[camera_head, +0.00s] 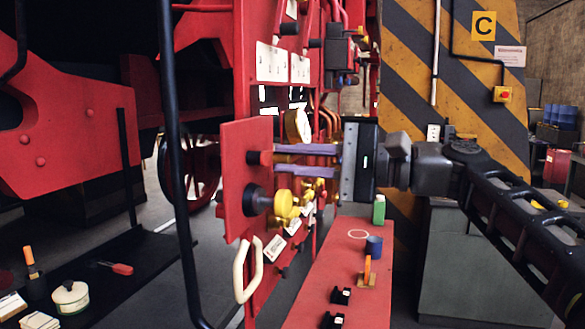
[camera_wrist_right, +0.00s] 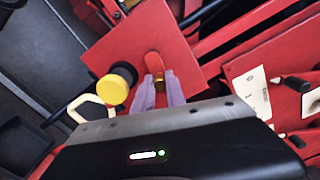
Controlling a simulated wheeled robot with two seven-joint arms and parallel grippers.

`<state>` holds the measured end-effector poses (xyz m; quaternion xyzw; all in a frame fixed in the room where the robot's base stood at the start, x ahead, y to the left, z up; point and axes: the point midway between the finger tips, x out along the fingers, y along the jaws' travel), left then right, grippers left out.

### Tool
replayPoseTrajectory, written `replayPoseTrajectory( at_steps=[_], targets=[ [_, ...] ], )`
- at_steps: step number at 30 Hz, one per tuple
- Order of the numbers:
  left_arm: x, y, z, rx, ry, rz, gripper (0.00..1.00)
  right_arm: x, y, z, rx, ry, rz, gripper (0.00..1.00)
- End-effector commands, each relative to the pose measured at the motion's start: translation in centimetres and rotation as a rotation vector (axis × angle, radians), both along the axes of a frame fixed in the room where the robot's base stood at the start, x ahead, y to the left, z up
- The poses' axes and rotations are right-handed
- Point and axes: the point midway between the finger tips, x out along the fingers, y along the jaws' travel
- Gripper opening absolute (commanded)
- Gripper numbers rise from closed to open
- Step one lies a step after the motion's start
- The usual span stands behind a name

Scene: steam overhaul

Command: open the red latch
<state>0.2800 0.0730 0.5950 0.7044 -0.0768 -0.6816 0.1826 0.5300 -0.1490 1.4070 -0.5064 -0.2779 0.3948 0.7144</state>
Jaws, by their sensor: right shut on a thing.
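The red latch (camera_head: 258,157) sits on a square red plate (camera_head: 234,190). In the right wrist view the latch (camera_wrist_right: 153,61) is a rounded red lever on the plate, with a small brass part below it. My right gripper (camera_head: 277,159) comes in from the right, its two lilac fingers pointing at the plate. In the wrist view the gripper (camera_wrist_right: 158,79) is shut on the latch, its fingertips on either side of it; the exact contact is partly hidden. My left gripper is not in view.
A yellow knob with a black base (camera_head: 284,204) sits just below the fingers. A cream handle (camera_head: 247,270) hangs beneath the plate. A red bench (camera_head: 335,267) with small items stands below my arm. A black vertical rail (camera_head: 172,150) stands left of the plate.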

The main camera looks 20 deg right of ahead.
Motion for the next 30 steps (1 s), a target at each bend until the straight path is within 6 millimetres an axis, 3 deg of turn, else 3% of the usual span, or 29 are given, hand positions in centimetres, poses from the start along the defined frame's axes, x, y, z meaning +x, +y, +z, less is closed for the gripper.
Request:
replayPoseTrajectory(
  at_steps=[14,15,22,30],
  targets=[
    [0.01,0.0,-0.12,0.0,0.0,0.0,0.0,-0.01,0.02,0.09,-0.013,-0.02,0.001,0.0],
    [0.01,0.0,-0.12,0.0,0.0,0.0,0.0,-0.02,0.01,0.1,-0.013,-0.02,0.001,0.17],
    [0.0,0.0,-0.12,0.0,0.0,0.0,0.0,-0.01,0.01,0.09,-0.012,-0.019,0.0,0.36],
    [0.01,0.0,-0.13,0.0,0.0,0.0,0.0,0.0,-0.02,0.06,-0.012,-0.019,0.0,0.38]
  ],
)
